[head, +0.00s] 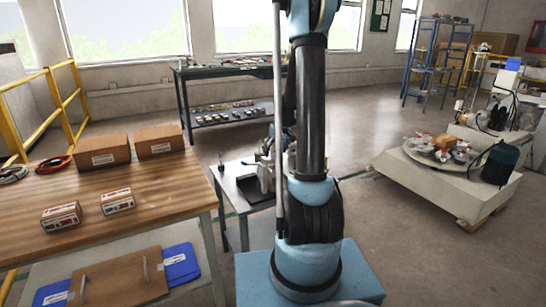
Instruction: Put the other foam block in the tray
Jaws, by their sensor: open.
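I cannot pick out a foam block or a tray with certainty in the head view. Two small brown, labelled blocks or boxes lie on the wooden table at the left: one (61,215) near its front and one (117,201) to the right of it, apart from each other. They look like cartons; I cannot tell if either is foam. My arm rises through the middle of the view and leaves it at the top. My gripper is not seen. The arm hides part of the room behind it.
Two larger cartons (101,151) (159,141) stand at the back of the wooden table (150,215). A brown board with handles (119,279) lies below. A small dark table (240,185) stands behind my arm. A low stone-like platform (440,185) is right. Floor between is clear.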

